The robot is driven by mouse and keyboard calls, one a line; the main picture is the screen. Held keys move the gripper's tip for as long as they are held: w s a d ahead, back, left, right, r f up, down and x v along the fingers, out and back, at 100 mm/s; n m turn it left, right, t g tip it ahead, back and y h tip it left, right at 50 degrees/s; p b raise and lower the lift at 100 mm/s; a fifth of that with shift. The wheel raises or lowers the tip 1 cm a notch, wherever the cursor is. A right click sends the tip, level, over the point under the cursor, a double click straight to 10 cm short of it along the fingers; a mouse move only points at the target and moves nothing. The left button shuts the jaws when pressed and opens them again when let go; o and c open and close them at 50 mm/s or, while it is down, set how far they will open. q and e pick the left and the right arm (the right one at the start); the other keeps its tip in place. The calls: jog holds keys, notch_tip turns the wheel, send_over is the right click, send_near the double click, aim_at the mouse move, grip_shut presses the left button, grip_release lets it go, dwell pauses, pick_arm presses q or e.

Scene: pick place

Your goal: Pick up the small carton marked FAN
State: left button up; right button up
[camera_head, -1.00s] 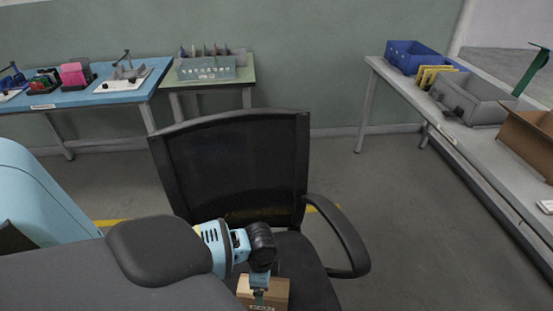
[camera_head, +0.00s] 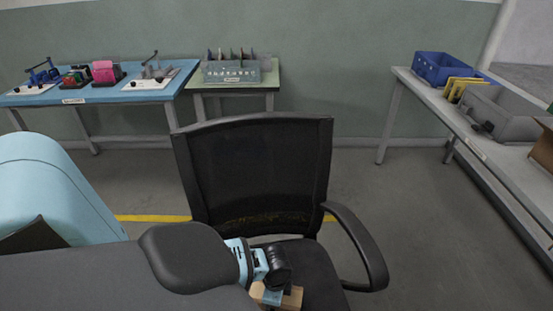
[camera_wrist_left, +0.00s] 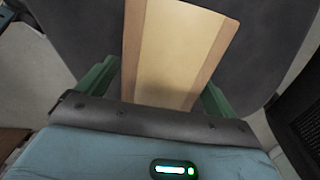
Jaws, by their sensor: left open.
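The small brown carton (camera_head: 294,299) sits on the black seat of an office chair, cut off by the bottom edge of the head view. No marking on it is readable now. My left gripper (camera_head: 270,303) is over it, its fingers hidden in that view. In the left wrist view, the carton (camera_wrist_left: 175,45) shows a pale tan strip between two darker brown sides. My right gripper is not in view.
The office chair (camera_head: 255,170) has a mesh back behind the carton and an armrest (camera_head: 362,245) to its right. A blue table (camera_head: 110,92) and a green table (camera_head: 240,88) stand at the wall. A grey bench (camera_head: 475,140) with bins is at right. Floor between is clear.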

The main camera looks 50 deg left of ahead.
pick_arm(q)
jog(key=shift+f, duration=0.5)
jog(key=shift+w, duration=0.1)
jog(key=c, duration=1.4)
jog(key=shift+o, duration=0.2)
jog(key=shift+r, duration=0.1)
notch_tip(320, 180, up, 4)
jog(key=shift+p, duration=0.5)
jog(key=s+d+p, duration=0.1)
jog(key=s+d, duration=0.7)
jog(key=s, duration=0.5)
jog(key=shift+s+d+r, duration=0.2)
jog(key=shift+s+r, duration=0.2)
jog(key=shift+r, duration=0.05)
